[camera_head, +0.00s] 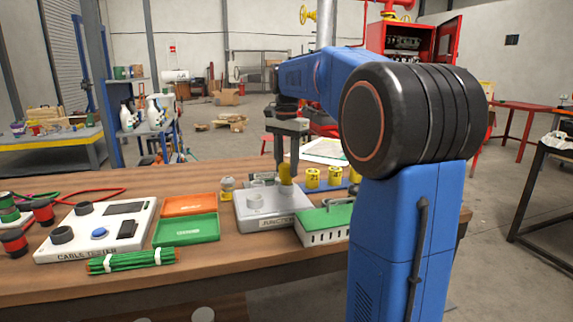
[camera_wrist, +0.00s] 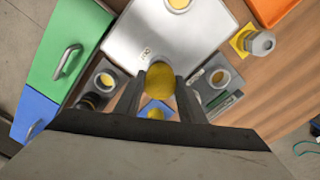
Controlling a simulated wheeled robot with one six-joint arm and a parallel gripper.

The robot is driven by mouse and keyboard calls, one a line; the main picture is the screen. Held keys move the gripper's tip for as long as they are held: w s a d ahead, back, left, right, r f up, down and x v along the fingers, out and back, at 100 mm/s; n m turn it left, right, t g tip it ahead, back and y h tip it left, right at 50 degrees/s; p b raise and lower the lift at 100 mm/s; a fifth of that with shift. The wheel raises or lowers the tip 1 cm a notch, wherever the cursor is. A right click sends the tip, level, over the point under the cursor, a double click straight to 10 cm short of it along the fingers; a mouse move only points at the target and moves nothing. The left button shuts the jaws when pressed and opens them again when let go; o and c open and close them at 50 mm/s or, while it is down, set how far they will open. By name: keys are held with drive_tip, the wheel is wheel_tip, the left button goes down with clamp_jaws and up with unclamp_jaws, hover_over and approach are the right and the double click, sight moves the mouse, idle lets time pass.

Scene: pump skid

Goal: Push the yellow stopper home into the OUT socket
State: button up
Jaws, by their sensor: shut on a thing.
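My gripper (camera_head: 286,172) is shut on the yellow stopper (camera_head: 285,175), above the back right part of the grey junction box (camera_head: 257,221). In the wrist view the rounded yellow stopper (camera_wrist: 160,82) sits between the two dark fingers, over the edge of the pale box top (camera_wrist: 165,38). A small label, seemingly OUT, is printed beside the stopper. The OUT socket itself is hidden below the stopper and fingers. I cannot tell whether the stopper's lower end is inside it or above it. A round fitting with a yellow centre (camera_wrist: 179,3) shows on the box top.
Yellow cylinders (camera_head: 312,178) stand on a blue base behind the box. A green-lidded case (camera_head: 325,222) is close on the right. Green (camera_head: 186,230) and orange (camera_head: 190,205) trays and a cable tester (camera_head: 95,230) lie left. A yellow-and-grey fitting (camera_head: 227,187) stands left of the box.

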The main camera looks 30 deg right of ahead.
drive_tip(key=shift+f, duration=1)
idle(0.3)
drive_tip(key=o, duration=1.2)
drive_tip(key=shift+o, duration=0.2)
wheel_tip(320, 180, up, 17)
drive_tip(key=shift+r, duration=0.2)
